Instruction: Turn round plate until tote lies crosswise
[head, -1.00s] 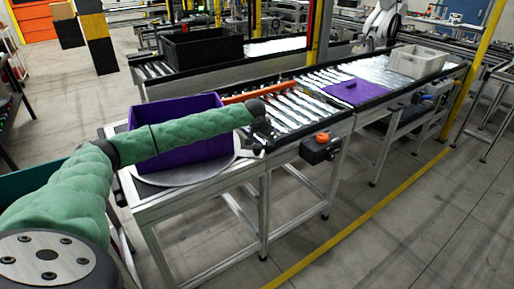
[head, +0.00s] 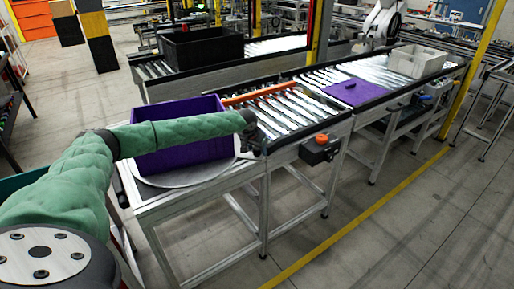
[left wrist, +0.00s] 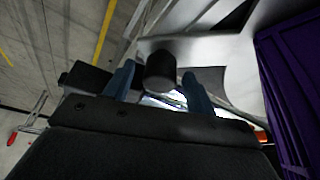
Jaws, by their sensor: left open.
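A purple tote (head: 195,160) stands on the round plate (head: 172,182) at the near end of the conveyor. My left forearm crosses in front of the tote and hides part of it. My left gripper (head: 256,145) is small and dark at the plate's right edge. In the left wrist view, the blue fingers of my left gripper (left wrist: 158,76) are apart, with a dark round knob (left wrist: 160,68) between them; I cannot tell whether they touch it. The pale plate (left wrist: 215,50) and the purple tote wall (left wrist: 290,75) also show there. My right gripper is not in view.
An orange bar (head: 258,92) lies across the rollers just behind the tote. A control box with an orange button (head: 320,148) sticks out at the conveyor's front. A purple panel (head: 354,91) and a grey crate (head: 416,61) are farther along. The front floor is clear.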

